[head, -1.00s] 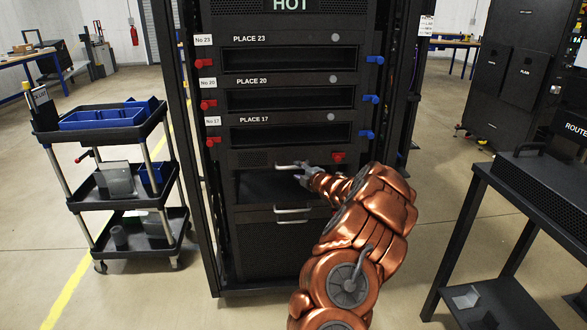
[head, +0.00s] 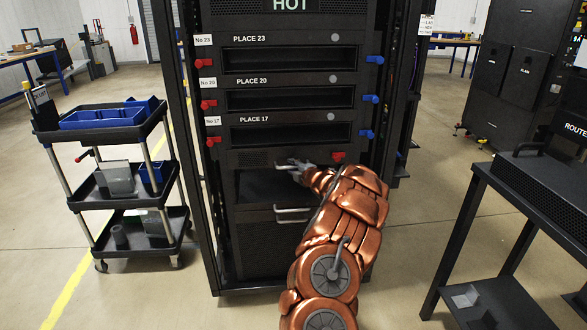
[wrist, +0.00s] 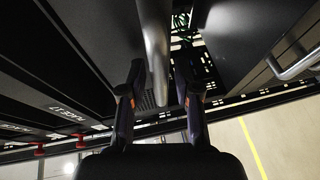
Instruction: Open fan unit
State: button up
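The rack front below PLACE 17 has a dark panel (head: 255,186) with an upper bar handle (head: 284,163) and a lower bar handle (head: 293,209). No label names the fan unit, so I cannot tell for sure which panel it is. My gripper (head: 298,172) is at the right part of the upper handle. In the wrist view my gripper (wrist: 160,95) has its two fingers apart, one on each side of a grey metal bar (wrist: 154,40). Gaps show between the bar and both fingers. The far end of the bar is out of view.
Red latches (head: 213,141) and blue latches (head: 366,134) stick out at the rack sides; another red latch (head: 338,155) is just above my gripper. A black cart (head: 105,135) stands left, a black table (head: 490,172) right. A second handle (wrist: 290,65) shows in the wrist view.

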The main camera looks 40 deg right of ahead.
grip_shut()
dwell(0.5)
